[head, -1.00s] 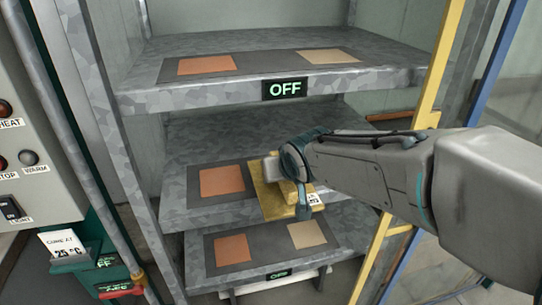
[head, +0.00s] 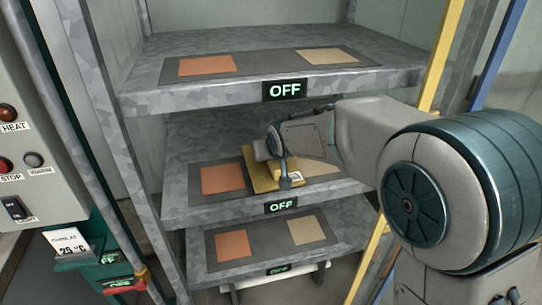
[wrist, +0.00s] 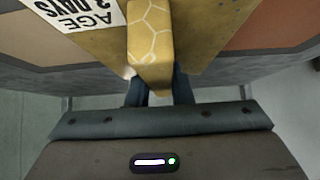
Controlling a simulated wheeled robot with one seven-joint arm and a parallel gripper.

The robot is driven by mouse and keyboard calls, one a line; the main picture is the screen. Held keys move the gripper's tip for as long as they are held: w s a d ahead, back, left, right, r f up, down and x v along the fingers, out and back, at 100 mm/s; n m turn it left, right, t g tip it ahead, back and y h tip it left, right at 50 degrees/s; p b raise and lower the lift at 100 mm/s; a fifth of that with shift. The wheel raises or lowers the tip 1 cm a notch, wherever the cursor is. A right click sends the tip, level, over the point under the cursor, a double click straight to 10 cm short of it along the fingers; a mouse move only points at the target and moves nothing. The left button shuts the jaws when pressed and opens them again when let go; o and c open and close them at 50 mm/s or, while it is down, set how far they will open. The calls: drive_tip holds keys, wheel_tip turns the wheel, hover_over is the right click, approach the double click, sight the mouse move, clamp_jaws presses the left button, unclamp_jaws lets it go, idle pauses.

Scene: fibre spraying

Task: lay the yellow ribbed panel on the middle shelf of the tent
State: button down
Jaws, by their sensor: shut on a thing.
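The yellow ribbed panel (head: 262,178) is over the middle shelf (head: 180,210) in the head view, between the orange square and the tan square. My gripper (head: 283,180) is shut on the panel's raised rib. In the wrist view the panel (wrist: 95,45) fills the top middle, with the rib (wrist: 150,45) running down between my fingers and a white "AGE 3 DAYS" label at its left. Whether the panel's underside touches the shelf cannot be told. My arm hides part of the shelf's right side.
The top shelf (head: 215,93) is close above my arm, and the bottom shelf (head: 205,272) is below; both carry only flat orange and tan squares. Yellow (head: 440,60) and blue posts stand at right. A control box (head: 25,150) stands at left.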

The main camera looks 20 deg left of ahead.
drive_tip(key=shift+f, duration=0.3)
drive_tip(key=shift+f, duration=0.15)
drive_tip(key=c, duration=1.3)
unclamp_jaws()
drive_tip(key=v, duration=1.2)
drive_tip(key=shift+s, duration=0.1)
drive_tip(key=shift+d, duration=0.1)
